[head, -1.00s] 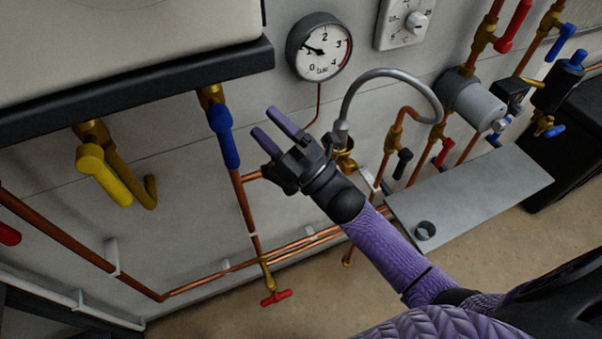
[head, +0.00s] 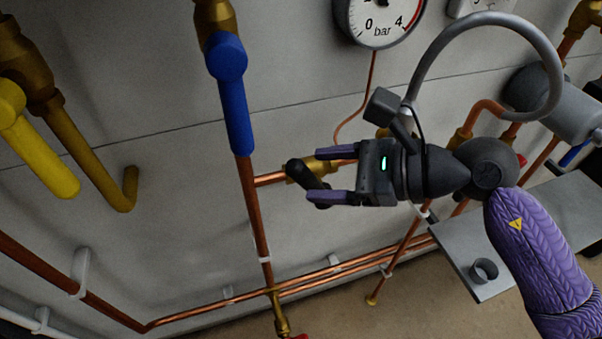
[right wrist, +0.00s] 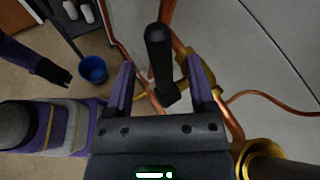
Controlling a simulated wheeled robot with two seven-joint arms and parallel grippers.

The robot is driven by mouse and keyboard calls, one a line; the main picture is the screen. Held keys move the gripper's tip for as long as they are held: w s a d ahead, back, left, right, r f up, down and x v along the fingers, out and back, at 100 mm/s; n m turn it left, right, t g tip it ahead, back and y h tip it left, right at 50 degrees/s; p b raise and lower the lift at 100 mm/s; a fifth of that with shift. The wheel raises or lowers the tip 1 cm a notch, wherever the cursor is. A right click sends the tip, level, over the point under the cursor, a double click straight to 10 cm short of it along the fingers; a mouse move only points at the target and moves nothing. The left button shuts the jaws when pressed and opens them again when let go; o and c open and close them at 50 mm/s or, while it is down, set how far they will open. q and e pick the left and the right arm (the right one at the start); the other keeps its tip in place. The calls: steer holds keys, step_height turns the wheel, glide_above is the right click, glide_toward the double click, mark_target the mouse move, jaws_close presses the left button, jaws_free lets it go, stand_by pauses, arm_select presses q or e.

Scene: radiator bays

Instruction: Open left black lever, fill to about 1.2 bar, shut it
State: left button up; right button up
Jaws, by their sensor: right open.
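The left black lever (head: 297,168) sits on a brass valve (head: 304,170) on a short copper branch. My right gripper (head: 319,175) is open around the lever, one finger above it and one below in the head view. In the right wrist view the lever (right wrist: 158,55) stands between the two spread fingers, with a gap on each side. The pressure gauge (head: 380,22) is cut off at the top, so its needle cannot be read. The grey filling hose (head: 424,50) arches behind my right gripper. My left gripper (right wrist: 56,73) shows small and dark in the right wrist view.
A blue lever (head: 234,95) hangs on the vertical copper pipe left of my gripper. A yellow lever (head: 42,155) is further left. A blue bucket (right wrist: 92,69) stands on the floor.

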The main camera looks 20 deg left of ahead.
mark_target(311, 174)
steer(key=x, duration=0.5)
steer(key=shift+a, duration=0.25)
jaws_close()
stand_by(0.7)
stand_by(0.3)
